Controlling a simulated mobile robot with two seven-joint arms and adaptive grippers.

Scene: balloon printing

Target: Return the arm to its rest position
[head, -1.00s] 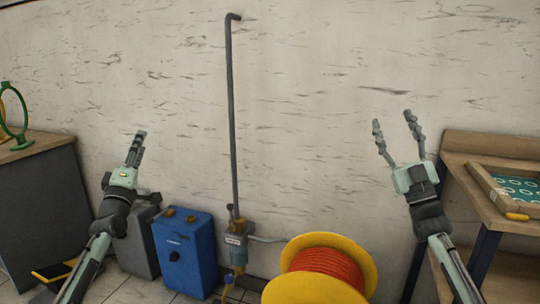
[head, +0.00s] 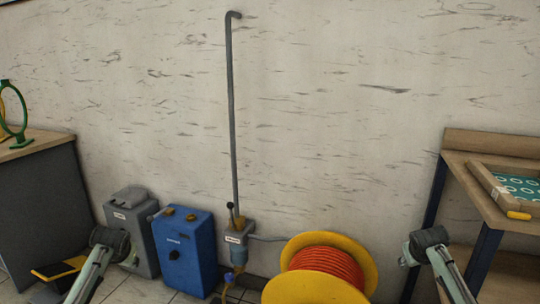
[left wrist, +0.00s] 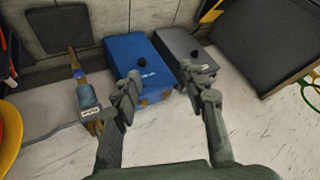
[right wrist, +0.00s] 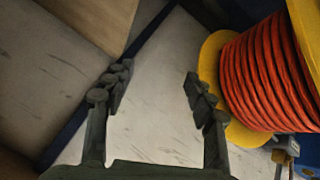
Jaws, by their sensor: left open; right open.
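My left gripper (left wrist: 165,95) is open and empty in the left wrist view. A blue box and a grey box show beyond its fingers. My right gripper (right wrist: 157,90) is open and empty in the right wrist view, with the wall and a blue table leg beyond it. In the head view only parts of my two forearms show at the lower left and lower right. Both grippers' fingers are out of sight there.
A blue box (head: 185,252) and a grey box (head: 134,232) stand by the wall. A yellow reel with orange hose (head: 327,265) is at lower centre. A wooden workbench (head: 490,140) with a tray is at right, a dark cabinet (head: 38,215) at left. A grey pipe (head: 233,120) rises along the wall.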

